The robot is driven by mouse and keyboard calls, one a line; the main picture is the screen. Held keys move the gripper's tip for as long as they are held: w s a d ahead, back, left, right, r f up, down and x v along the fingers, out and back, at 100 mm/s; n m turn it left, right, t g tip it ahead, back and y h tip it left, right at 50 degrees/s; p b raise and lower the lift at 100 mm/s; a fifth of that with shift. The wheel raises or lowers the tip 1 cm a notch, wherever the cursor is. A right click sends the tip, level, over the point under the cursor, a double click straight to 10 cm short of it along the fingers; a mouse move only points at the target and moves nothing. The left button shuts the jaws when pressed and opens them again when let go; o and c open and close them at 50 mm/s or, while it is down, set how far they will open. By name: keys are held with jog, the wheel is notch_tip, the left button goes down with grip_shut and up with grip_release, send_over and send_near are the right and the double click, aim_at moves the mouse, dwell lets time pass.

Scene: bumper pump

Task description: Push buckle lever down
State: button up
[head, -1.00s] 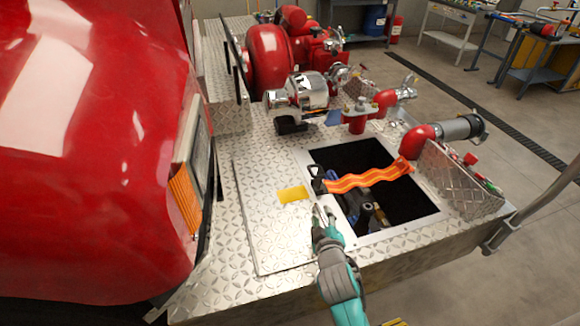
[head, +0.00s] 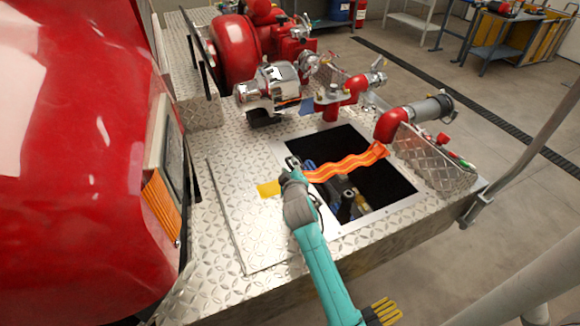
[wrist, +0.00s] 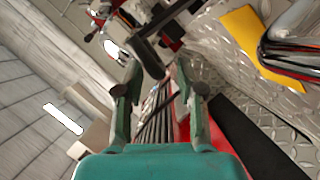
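The buckle (head: 293,162) is a small dark metal piece at the left end of the orange strap (head: 345,163), at the left edge of the dark floor opening. My gripper (head: 290,174) is right at the buckle in the head view and hides part of it, so I cannot tell whether they touch. The lever cannot be made out. In the wrist view my gripper's two fingers (wrist: 160,75) stand apart with nothing visibly held between them. The buckle is not clearly seen there.
A yellow patch (head: 269,189) lies on the diamond plate left of the opening and shows in the wrist view (wrist: 255,45). A chrome and red pump (head: 270,88) stands behind. A large red body (head: 70,150) fills the left. A red elbow pipe (head: 393,124) stands at the right.

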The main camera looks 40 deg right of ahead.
jog(key=shift+w+d+f, duration=0.25)
jog(key=shift+w+d, duration=0.2)
jog(key=shift+w, duration=0.1)
grip_shut()
jog(key=shift+d, duration=0.1)
